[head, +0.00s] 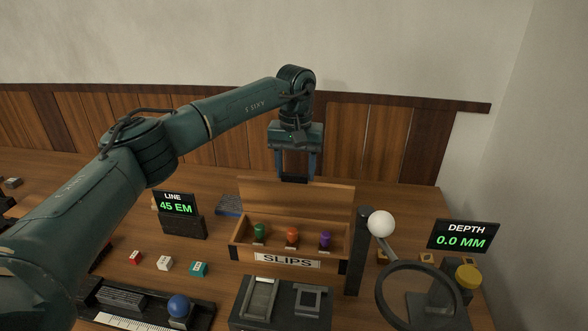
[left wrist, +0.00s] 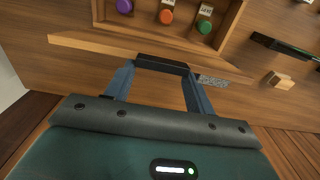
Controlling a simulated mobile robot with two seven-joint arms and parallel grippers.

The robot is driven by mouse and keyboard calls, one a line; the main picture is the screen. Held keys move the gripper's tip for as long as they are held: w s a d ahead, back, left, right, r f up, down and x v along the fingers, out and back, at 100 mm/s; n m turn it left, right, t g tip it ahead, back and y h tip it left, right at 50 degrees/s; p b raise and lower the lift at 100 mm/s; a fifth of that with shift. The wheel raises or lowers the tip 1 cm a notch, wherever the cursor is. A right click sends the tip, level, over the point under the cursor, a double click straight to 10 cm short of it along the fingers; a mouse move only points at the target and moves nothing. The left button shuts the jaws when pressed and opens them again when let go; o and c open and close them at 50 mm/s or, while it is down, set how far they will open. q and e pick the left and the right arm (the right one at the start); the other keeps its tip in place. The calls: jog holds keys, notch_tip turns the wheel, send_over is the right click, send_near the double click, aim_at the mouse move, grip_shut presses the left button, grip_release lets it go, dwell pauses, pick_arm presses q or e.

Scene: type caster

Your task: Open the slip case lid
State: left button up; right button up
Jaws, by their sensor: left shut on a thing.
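The wooden slip case (head: 240,254) stands on the desk with a "SLIPS" label on its front. Its lid (head: 310,198) stands raised at the back, and the inside is exposed. Green (head: 259,232), orange (head: 292,236) and purple (head: 325,239) knobbed slips stand in it. My left gripper (head: 293,176) is above the lid's top edge, pointing down. In the left wrist view its fingers are shut on a black handle (left wrist: 162,64) at the edge of the lid (left wrist: 95,48). My right gripper is not in view.
A "LINE 45 EM" display (head: 177,206) stands left of the case. Small blocks (head: 164,263) and a blue-knobbed tray (head: 205,318) lie front left.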

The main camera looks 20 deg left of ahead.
pick_arm(q)
jog(key=shift+w+a+f, duration=0.25)
jog(key=shift+w+f, duration=0.3)
jog(key=shift+f, duration=0.1)
jog(key=o, duration=1.4)
jog(key=shift+w+d, duration=0.15)
notch_tip(320, 180, up, 14)
jog(key=shift+d+r, duration=0.2)
jog(key=shift+r, duration=0.05)
